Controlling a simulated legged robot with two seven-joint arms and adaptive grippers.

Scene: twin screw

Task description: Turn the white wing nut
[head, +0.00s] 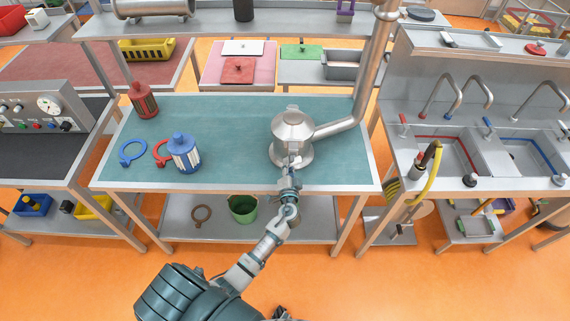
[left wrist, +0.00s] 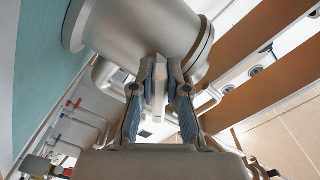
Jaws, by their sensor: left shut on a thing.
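A metal vessel (head: 293,133) with a domed top stands on the teal worktop (head: 225,115), joined to a thick pipe on its right. My left gripper (head: 290,168) reaches up to the near side of this vessel. In the left wrist view, the two fingers of my left gripper (left wrist: 160,82) are shut on a pale, flat piece, which looks like a wing of the white wing nut (left wrist: 158,88). The fingers hide most of the nut. The vessel's grey body (left wrist: 135,35) fills the area just beyond the fingertips. My right gripper is not in view.
The thick pipe (head: 368,70) rises on the right. A green bucket (head: 243,208) is on the lower shelf.

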